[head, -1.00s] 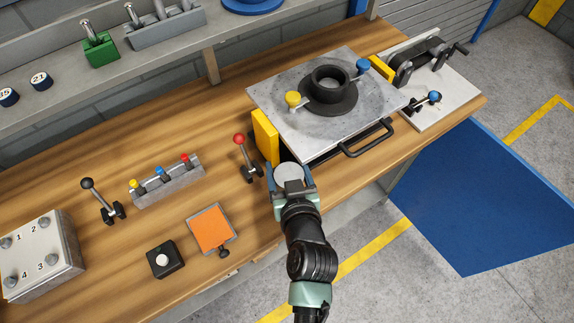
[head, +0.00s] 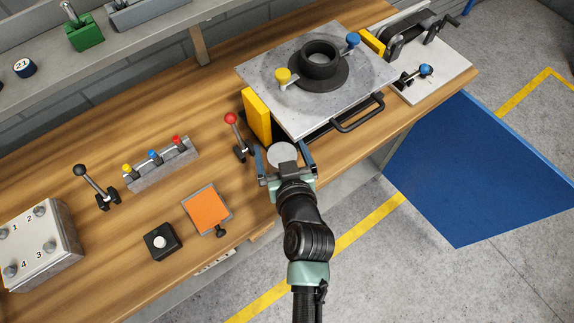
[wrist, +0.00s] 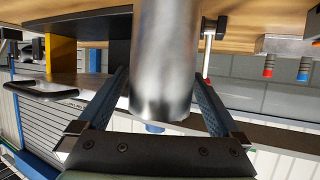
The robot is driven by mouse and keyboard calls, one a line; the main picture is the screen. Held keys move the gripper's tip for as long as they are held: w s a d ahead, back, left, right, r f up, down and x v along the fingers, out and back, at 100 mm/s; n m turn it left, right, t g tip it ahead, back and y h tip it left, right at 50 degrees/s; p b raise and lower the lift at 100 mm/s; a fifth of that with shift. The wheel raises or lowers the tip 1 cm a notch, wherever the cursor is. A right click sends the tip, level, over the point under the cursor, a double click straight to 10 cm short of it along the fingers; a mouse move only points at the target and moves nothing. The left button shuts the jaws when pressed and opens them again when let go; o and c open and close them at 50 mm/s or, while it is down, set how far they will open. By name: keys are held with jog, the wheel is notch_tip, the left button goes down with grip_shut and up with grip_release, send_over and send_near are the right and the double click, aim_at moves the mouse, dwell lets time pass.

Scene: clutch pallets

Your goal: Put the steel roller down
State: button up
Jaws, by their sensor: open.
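The steel roller (head: 283,155) shows its round pale top in the head view, near the front edge of the wooden bench, left of the grey plate. My gripper (head: 285,148) is open, with one finger on each side of the roller and gaps between. In the wrist view the roller (wrist: 165,60) is a shiny upright cylinder between the spread fingers (wrist: 160,98). Its far end runs out of that frame, so its contact with the bench is hidden.
A yellow block (head: 256,115) and the grey plate (head: 270,72) with its black handle (head: 358,115) stand close behind and right. A red-knobbed lever (head: 231,119) is close on the left. An orange pad (head: 207,209) lies further left on the bench (head: 70,165).

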jog(key=b+v, duration=0.1)
jog(key=v, duration=1)
jog(key=shift+s+b, duration=0.25)
jog(key=shift+b, duration=0.05)
jog(key=shift+d, duration=0.1)
jog(key=w+a+r+t, duration=0.1)
jog(key=w+r+t, duration=0.3)
jog(key=r, duration=0.9)
jog(key=w+a+r+t, duration=0.1)
jog(key=w+r+t, duration=0.2)
jog(key=w+r, duration=0.7)
jog(key=s+r+m+t+h, duration=0.1)
jog(key=s+r+t, duration=0.2)
jog(key=r, duration=1.2)
jog(key=s+d+r+m+t+h, duration=0.1)
jog(key=s+r+t, duration=0.3)
jog(key=r, duration=1.2)
jog(key=s+h, duration=0.1)
jog(key=s, duration=0.3)
jog(key=shift+d+m, duration=0.15)
jog(key=shift+m, duration=0.15)
jog(key=shift+r, duration=0.15)
jog(key=shift+c, duration=0.2)
